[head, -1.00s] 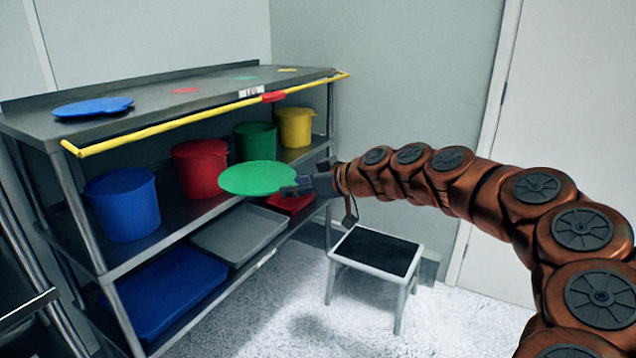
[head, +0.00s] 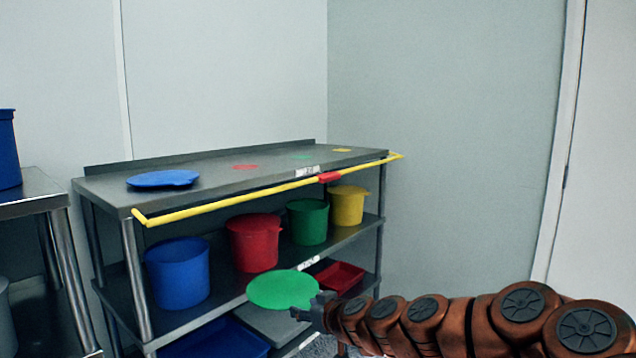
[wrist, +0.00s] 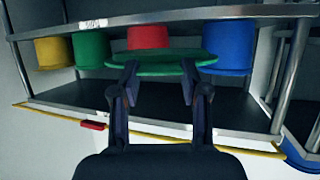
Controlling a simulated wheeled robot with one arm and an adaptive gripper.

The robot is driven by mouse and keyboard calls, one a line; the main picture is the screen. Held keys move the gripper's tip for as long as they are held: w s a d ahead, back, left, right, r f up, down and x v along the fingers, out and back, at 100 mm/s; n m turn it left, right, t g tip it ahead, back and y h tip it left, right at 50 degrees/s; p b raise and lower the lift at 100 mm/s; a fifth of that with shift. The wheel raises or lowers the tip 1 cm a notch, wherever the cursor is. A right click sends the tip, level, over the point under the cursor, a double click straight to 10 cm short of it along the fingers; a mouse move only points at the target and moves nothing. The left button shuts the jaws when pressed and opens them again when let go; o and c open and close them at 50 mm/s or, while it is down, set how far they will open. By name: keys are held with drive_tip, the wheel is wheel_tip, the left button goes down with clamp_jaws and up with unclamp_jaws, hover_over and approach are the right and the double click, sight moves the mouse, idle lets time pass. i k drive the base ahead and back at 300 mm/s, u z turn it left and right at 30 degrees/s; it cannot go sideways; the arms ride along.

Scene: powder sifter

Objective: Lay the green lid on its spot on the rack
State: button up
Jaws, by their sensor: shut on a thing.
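The green lid (head: 283,290) is a flat round disc, held level in front of the rack's lower part in the head view. My gripper (head: 312,308) is shut on its right edge. In the wrist view the lid (wrist: 160,64) shows edge-on between the fingertips of my gripper (wrist: 158,72). The rack (head: 222,198) has a grey top with red, green and yellow marks on it. The green mark (head: 302,157) is bare, between the red mark (head: 246,167) and the yellow mark (head: 341,150). A blue lid (head: 163,179) lies at the top's left end.
A yellow rail (head: 230,203) with a red piece runs along the rack's front edge. Blue (head: 177,275), red (head: 253,243), green (head: 307,222) and yellow (head: 347,206) buckets stand on the shelf below. Another table (head: 30,195) stands at left.

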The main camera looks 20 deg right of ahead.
sight(304, 157)
drive_tip(key=z, duration=2.45)
drive_tip(key=i, duration=1.55)
drive_tip(key=u, duration=2.45)
